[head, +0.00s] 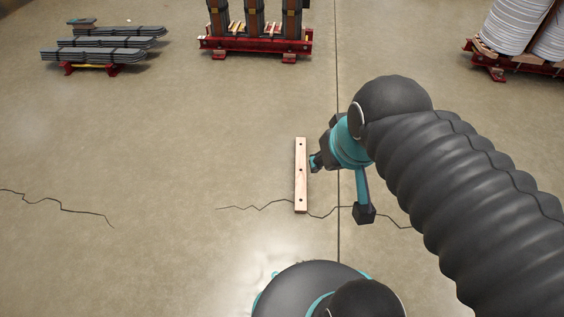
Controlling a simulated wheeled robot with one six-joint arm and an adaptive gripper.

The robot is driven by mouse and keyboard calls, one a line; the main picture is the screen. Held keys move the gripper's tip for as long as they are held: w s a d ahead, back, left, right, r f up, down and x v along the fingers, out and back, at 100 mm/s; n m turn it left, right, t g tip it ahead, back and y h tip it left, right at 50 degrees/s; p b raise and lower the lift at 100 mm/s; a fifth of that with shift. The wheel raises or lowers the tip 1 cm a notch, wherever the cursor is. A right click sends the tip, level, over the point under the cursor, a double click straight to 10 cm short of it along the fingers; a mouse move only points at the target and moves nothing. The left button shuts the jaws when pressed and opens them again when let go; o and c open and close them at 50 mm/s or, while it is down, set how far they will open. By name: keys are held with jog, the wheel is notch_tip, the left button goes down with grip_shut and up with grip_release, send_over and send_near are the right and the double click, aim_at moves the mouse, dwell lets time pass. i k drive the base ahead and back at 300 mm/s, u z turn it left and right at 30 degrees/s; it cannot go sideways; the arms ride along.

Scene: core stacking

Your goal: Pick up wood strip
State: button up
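The wood strip (300,185) is a pale, narrow bar with dark round holes along it. It appears to lie on the concrete floor near the middle of the head view, its length running up and down the picture. My gripper (315,163) is just right of the strip's upper half, at the end of my dark, ribbed arm. My wrist hides much of the gripper. I cannot tell whether its fingers touch the strip, or whether they are open or shut.
A red rack (255,45) with dark upright cores stands at the top centre. Grey strip stacks (105,50) rest on a low stand at the upper left. White coils (515,25) stand on a red base (515,66) at the upper right. The floor around the strip is clear, with thin cracks.

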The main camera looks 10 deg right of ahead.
aim_at(301, 199)
jog(key=u, duration=0.9)
jog(key=i, duration=0.7)
jog(key=z, duration=1)
